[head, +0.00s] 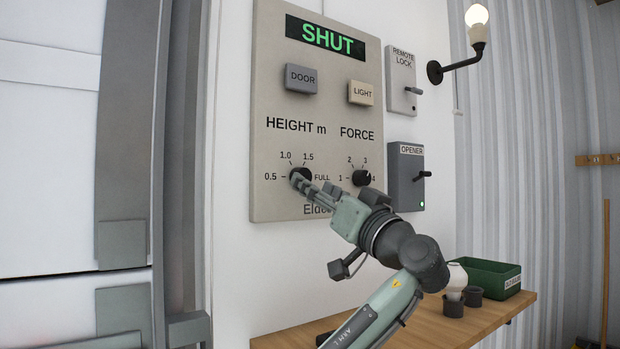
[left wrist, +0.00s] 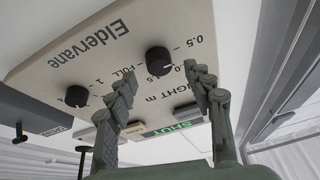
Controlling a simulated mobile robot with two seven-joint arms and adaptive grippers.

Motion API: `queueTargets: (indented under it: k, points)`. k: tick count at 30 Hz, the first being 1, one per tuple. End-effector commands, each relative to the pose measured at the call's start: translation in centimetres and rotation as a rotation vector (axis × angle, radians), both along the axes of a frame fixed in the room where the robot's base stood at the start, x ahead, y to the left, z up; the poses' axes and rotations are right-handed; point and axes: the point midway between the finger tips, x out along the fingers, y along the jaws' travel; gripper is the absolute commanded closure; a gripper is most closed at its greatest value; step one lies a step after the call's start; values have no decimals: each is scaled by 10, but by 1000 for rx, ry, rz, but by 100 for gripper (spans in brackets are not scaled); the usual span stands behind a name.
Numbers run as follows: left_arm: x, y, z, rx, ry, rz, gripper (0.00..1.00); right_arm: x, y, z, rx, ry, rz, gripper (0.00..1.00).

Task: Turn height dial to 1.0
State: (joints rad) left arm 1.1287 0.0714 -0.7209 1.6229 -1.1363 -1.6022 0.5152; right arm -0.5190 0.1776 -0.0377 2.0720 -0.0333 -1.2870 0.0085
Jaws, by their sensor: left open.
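The height dial (head: 302,172) is a black round knob on the beige control panel (head: 275,205), under the label HEIGHT m, with marks 0.5, 1.0, 1.5 and FULL around it. My left gripper (head: 298,181) is in front of it, its fingers partly covering the dial in the head view. In the left wrist view, the dial (left wrist: 160,61) shows between the tips of the two spread fingers (left wrist: 160,71), and the gripper is open and empty. I cannot tell whether a finger touches the dial, nor where its pointer stands. My right gripper is not in view.
The FORCE dial (head: 362,177) is close to the right. Above are the DOOR button (head: 301,79), LIGHT button (head: 361,93) and a display reading SHUT (head: 326,40). A wooden shelf (head: 425,327) with cups and a green bin (head: 485,277) is below.

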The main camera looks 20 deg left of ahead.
Motion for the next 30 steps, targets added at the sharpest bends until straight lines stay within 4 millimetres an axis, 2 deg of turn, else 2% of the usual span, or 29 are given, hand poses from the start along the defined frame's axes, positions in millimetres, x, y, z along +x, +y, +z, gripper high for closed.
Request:
queueTargets:
  k: [3, 7, 17, 27, 29, 30]
  points:
    - [10, 13, 9, 3, 0, 3, 48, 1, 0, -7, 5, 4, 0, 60]
    - [17, 21, 12, 1, 1, 0, 48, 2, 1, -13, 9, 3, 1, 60]
    - [20, 24, 12, 1, 1, -1, 48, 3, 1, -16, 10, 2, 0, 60]
    - [20, 24, 12, 0, 0, -1, 90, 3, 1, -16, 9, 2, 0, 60]
    - [20, 24, 12, 1, 1, -1, 98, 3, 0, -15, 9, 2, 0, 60]
    - [20, 24, 12, 1, 1, -1, 98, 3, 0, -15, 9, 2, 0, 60]
